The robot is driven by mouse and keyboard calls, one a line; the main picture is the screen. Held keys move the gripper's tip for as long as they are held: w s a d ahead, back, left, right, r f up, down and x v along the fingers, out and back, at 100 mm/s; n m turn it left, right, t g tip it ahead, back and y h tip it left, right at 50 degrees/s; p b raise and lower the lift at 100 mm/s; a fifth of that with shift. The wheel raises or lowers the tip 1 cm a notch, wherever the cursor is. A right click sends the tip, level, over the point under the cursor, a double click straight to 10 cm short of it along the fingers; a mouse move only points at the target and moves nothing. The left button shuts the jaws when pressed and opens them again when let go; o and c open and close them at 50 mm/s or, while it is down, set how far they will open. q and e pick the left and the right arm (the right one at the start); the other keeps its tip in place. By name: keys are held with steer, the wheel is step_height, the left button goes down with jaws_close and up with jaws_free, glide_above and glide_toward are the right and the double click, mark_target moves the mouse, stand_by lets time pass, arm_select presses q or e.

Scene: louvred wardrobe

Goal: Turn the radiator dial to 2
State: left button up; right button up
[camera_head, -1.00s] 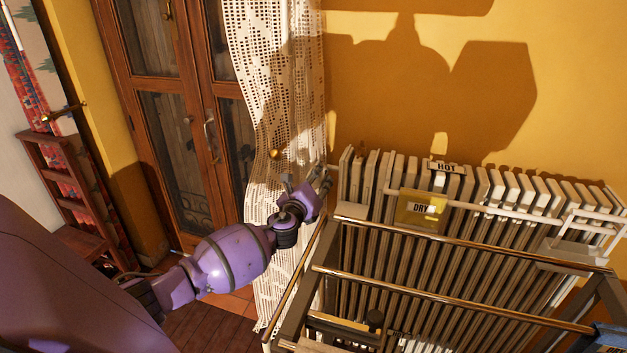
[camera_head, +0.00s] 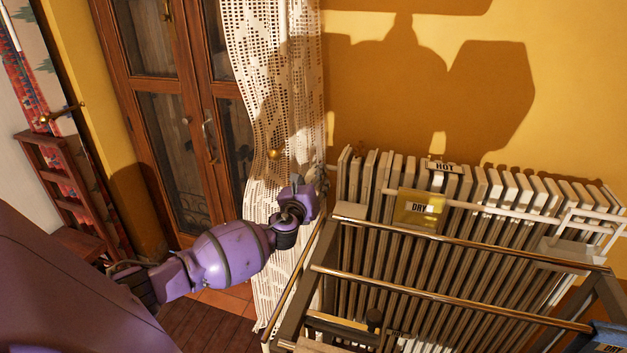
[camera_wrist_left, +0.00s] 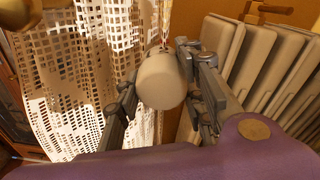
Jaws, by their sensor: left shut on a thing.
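The radiator dial (camera_wrist_left: 162,82) is a pale, rounded cylinder in the left wrist view, at the left end of the radiator. My left gripper (camera_wrist_left: 158,98) has one finger on each side of it and is shut on it. In the head view my left gripper (camera_head: 320,172) is at the radiator's upper left corner, next to the lace curtain, and the dial is too small or hidden there to make out. No numbers on the dial can be read. My right gripper is not in view.
The white ribbed radiator (camera_head: 358,178) stands along the yellow wall, with a HOT tag (camera_head: 445,167) and a yellow DRY tag (camera_head: 421,208). A drying rack (camera_head: 450,248) stands close in front. The lace curtain (camera_head: 272,75) hangs beside my left gripper.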

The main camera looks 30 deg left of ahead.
arm_select(q)
steer(key=shift+s+a+f, duration=0.1)
steer(key=shift+s+f, duration=0.05)
steer(key=shift+f, duration=0.3)
steer(key=o, duration=1.1)
steer(key=shift+r, duration=0.2)
steer(key=shift+r, duration=0.1)
steer(key=v, duration=1.2)
